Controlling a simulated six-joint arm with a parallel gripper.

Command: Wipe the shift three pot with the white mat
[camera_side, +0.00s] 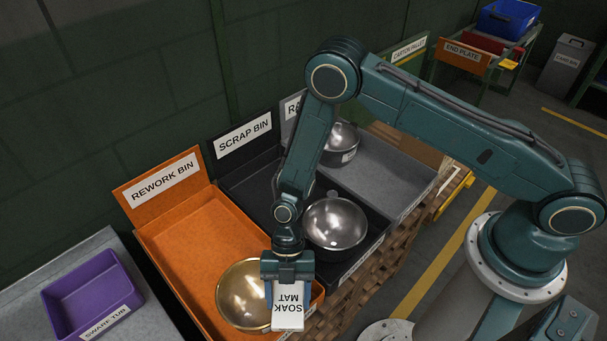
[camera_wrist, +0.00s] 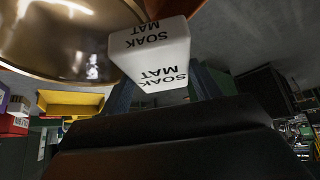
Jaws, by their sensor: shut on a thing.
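My gripper (camera_side: 287,272) is shut on the white soak mat (camera_side: 289,311), a block marked "SOAK MAT". The mat hangs at the front right of the brass pot (camera_side: 240,297) in the orange rework bin. In the wrist view the mat (camera_wrist: 160,55) is close beside the brass pot (camera_wrist: 60,35); I cannot tell whether they touch. A silver pot (camera_side: 335,223) sits in the black scrap bin. Another silver pot (camera_side: 341,143) sits in the grey bin behind, partly hidden by my arm. I cannot read which pot is shift three.
The orange rework bin (camera_side: 178,232), black scrap bin (camera_side: 252,172) and grey bin (camera_side: 395,172) stand side by side with raised walls. A purple swarf tub (camera_side: 92,292) is on a grey surface at left. A cart with a blue crate (camera_side: 508,18) stands far back.

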